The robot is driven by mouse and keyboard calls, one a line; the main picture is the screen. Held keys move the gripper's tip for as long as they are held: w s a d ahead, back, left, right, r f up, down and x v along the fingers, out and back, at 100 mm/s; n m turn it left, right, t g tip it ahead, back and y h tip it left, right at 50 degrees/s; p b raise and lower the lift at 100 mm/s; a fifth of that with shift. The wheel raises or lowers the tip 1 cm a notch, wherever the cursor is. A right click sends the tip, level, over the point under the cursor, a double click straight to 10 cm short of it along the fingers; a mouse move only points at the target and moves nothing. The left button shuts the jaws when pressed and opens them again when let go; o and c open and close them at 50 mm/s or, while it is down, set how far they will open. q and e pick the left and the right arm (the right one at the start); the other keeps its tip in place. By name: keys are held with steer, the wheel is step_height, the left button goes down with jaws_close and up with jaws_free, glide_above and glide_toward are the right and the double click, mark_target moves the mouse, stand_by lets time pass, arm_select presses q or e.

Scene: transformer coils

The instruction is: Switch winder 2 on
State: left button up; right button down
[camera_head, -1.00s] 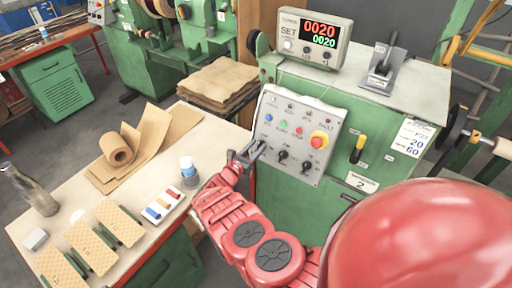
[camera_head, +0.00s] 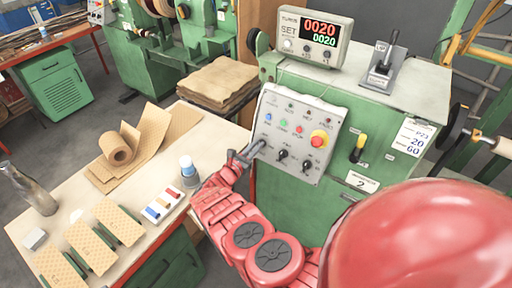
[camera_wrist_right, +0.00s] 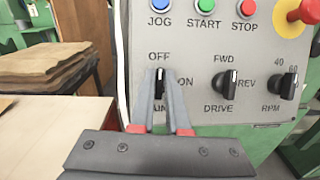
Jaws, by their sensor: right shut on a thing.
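Winder 2 is the green machine (camera_head: 372,125) with a "2" plate (camera_head: 361,181) on its front. Its grey control panel (camera_head: 283,110) carries a MAIN switch (camera_wrist_right: 160,86), a black knob marked OFF at the top and ON at the right. My right gripper (camera_head: 257,149) is at the panel's lower left. In the right wrist view, its two fingers (camera_wrist_right: 160,74) close around the MAIN knob from both sides. They cover part of it, and its pointer seems to be up near OFF. My left gripper is not in view.
The DRIVE knob (camera_wrist_right: 225,84) and RPM knob (camera_wrist_right: 281,84) sit right of the fingers. JOG, START (camera_wrist_right: 204,7) and STOP buttons are above, with a red emergency button (camera_head: 319,138) beside them. A display (camera_head: 313,36) shows 0020. A workbench (camera_head: 150,195) stands left.

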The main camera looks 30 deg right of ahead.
steer(key=shift+f+m+g+y+b, duration=0.1)
steer(key=shift+m+g+y+b, duration=0.7)
steer(key=shift+m+b, duration=2.15)
steer(key=shift+m+g+y+b, duration=0.15)
steer(key=shift+m+g+b, duration=1.65)
steer(key=shift+m, duration=1.9)
steer(key=shift+f+m+g+y+b, duration=0.1)
steer(key=shift+m+g+y+b, duration=0.5)
steer(key=shift+m+b, duration=2.55)
steer(key=shift+s+m, duration=0.1)
steer(key=shift+m, duration=0.2)
steer(key=c, duration=0.9)
jaws_free()
steer(key=shift+r, duration=0.1)
